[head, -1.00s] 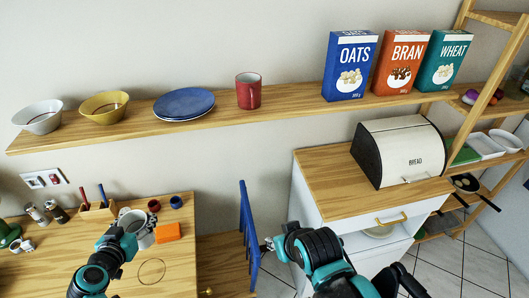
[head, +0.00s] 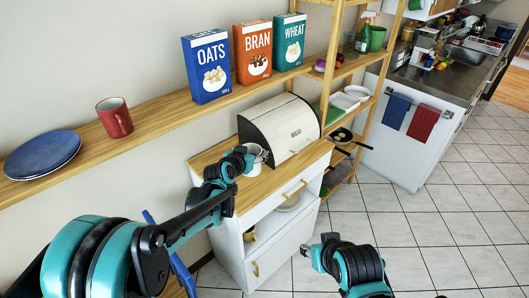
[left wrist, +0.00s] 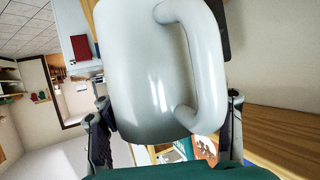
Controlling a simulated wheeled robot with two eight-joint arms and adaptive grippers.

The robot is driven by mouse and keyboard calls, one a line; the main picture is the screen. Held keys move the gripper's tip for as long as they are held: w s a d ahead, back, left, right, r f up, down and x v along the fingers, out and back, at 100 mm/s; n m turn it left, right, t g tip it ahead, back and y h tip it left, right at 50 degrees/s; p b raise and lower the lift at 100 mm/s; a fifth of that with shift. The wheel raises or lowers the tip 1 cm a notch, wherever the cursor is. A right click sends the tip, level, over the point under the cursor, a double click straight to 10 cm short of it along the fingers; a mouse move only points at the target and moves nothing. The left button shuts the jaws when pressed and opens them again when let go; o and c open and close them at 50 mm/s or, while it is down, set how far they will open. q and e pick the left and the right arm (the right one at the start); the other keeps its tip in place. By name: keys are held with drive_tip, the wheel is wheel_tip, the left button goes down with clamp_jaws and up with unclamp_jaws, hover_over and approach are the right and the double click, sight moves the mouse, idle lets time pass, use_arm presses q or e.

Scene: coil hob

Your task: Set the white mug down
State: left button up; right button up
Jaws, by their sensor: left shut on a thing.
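The white mug (head: 256,167) is between the fingers of my left gripper (head: 248,158) in the head view, over the wooden top of the white cabinet (head: 215,157), just left of the bread bin (head: 285,130). The gripper hides part of it. I cannot tell whether its base touches the cabinet top. In the left wrist view the mug (left wrist: 150,75) fills the middle, its handle to the right, with a finger on each side.
A shelf above holds a blue plate stack (head: 42,155), a red mug (head: 115,117) and cereal boxes (head: 207,66). A rack with a frying pan (head: 341,136) stands right of the cabinet. The cabinet top's front strip looks clear. Tiled floor (head: 420,215) lies open to the right.

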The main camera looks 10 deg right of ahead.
use_arm(q)
drive_tip(key=w+d, duration=0.2)
drive_tip(key=d, duration=0.5)
drive_tip(key=shift+h, duration=0.3)
drive_tip(key=a+f+b, duration=0.2)
drive_tip(key=a+f, duration=0.1)
drive_tip(key=w+a+f+b, duration=0.1)
drive_tip(key=a+f, duration=0.2)
drive_tip(key=a, duration=0.1)
drive_tip(key=w+a+f+b, duration=0.1)
drive_tip(key=a+f+b, duration=0.1)
drive_tip(key=a+f, duration=0.1)
drive_tip(key=shift+a+f+b, duration=0.3)
drive_tip(key=shift+a+f, duration=0.05)
drive_tip(key=shift+f, duration=0.25)
drive_tip(key=shift+r, duration=0.1)
drive_tip(key=shift+s+m, duration=0.1)
drive_tip(key=shift+m, duration=0.2)
drive_tip(key=shift+f, duration=0.2)
drive_tip(key=o, duration=1.5)
